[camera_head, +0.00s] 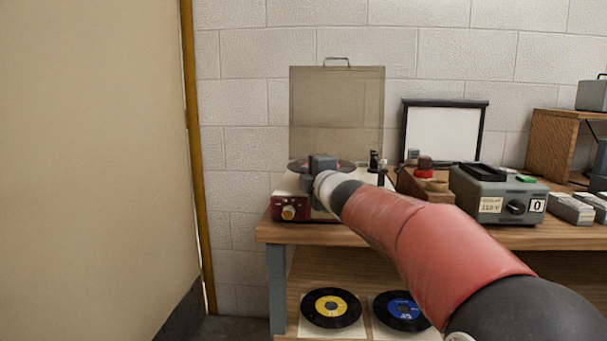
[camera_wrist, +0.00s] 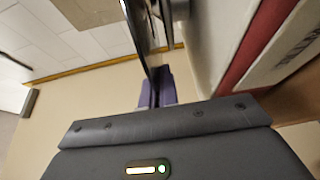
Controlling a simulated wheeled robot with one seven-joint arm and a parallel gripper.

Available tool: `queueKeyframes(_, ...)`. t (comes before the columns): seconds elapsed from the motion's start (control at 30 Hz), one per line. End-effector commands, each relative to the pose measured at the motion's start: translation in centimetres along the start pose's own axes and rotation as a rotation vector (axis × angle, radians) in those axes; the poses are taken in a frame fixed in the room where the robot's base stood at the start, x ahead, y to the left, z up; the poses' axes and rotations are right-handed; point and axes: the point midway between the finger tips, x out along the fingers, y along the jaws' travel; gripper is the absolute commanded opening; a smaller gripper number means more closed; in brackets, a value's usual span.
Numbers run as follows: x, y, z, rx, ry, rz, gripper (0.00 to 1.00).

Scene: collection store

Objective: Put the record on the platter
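The record player (camera_head: 291,209) stands at the left end of the bench, with a red front, a pale top and its tinted lid (camera_head: 337,110) raised. A dark record (camera_head: 346,167) lies flat over its deck; the platter beneath is mostly hidden by the record and my arm. My gripper (camera_head: 322,166) is at the record's near edge. In the wrist view, the purple fingers (camera_wrist: 156,88) are closed on the record (camera_wrist: 140,35), which shows edge-on. A dark round part close beside it there seems to be the platter; whether they touch I cannot tell.
Two records, yellow-labelled (camera_head: 331,307) and blue-labelled (camera_head: 402,311), lie on the lower shelf. Right of the player are a wooden block with a red top (camera_head: 425,173), a grey box with a dial (camera_head: 497,195) and a framed white panel (camera_head: 443,132). A beige partition (camera_head: 95,150) stands left.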

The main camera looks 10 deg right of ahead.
Motion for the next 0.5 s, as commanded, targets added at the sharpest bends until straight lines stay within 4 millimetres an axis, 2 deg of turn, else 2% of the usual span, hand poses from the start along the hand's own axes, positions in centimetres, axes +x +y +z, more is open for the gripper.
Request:
queueKeyframes(0.2,0.02,-0.54,-0.10,0.000,0.001,0.000,0.00)
queueKeyframes(0.37,0.01,-0.37,-0.07,0.000,0.001,0.000,0.22)
queueKeyframes(0.5,0.01,-0.36,-0.07,0.000,0.000,0.000,0.24)
